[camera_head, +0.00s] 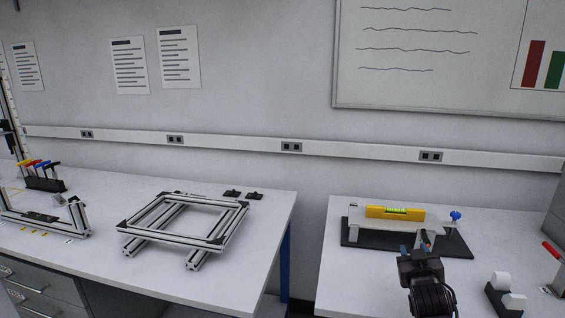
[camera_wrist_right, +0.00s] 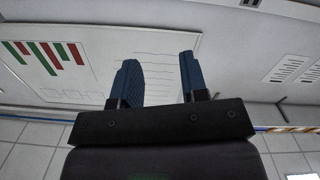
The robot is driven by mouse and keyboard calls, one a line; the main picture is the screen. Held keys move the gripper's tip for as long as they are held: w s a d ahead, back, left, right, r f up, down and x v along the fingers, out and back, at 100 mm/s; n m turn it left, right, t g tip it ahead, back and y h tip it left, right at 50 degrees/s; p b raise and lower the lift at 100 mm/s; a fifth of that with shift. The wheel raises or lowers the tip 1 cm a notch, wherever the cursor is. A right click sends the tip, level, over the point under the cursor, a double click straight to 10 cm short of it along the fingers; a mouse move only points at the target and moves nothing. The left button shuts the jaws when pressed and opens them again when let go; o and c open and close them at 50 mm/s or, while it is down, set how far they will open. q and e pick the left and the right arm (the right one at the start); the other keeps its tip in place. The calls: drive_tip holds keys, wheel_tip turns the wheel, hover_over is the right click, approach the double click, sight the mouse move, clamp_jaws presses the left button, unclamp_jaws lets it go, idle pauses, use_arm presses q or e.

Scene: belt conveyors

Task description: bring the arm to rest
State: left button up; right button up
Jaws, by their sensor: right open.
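My right gripper (camera_head: 424,238) is in the lower right of the head view, in front of a black stand with a yellow spirit level on top. In the right wrist view its two blue fingers (camera_wrist_right: 158,62) are apart with nothing between them. Behind the fingers that view shows the wall with the chart board, tilted. I cannot tell from the head view whether the gripper touches the stand. My left gripper is in neither view.
The yellow level (camera_head: 380,212) lies on a grey plate over a black base (camera_head: 362,236) on the right table. A blue knob (camera_head: 455,216) stands beside it. A white roll (camera_head: 501,281) is at right. An aluminium frame (camera_head: 150,236) rests on the left table. A gap separates the tables.

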drive_tip(key=s+a+f+g+y, duration=0.1)
drive_tip(key=s+a+f+g, duration=0.1)
drive_tip(key=s+f, duration=0.5)
drive_tip(key=s+a+f+g+y, duration=0.1)
drive_tip(key=s+f, duration=0.7)
drive_tip(key=s, duration=0.8)
drive_tip(key=s+a+f+g+y, duration=0.1)
drive_tip(key=s+a+f+g, duration=0.1)
drive_tip(key=s+f, duration=0.6)
drive_tip(key=s, duration=0.4)
drive_tip(key=shift+s+a+n+g+y, duration=0.2)
drive_tip(key=shift+a+n+g+y, duration=0.1)
drive_tip(key=shift+y, duration=0.1)
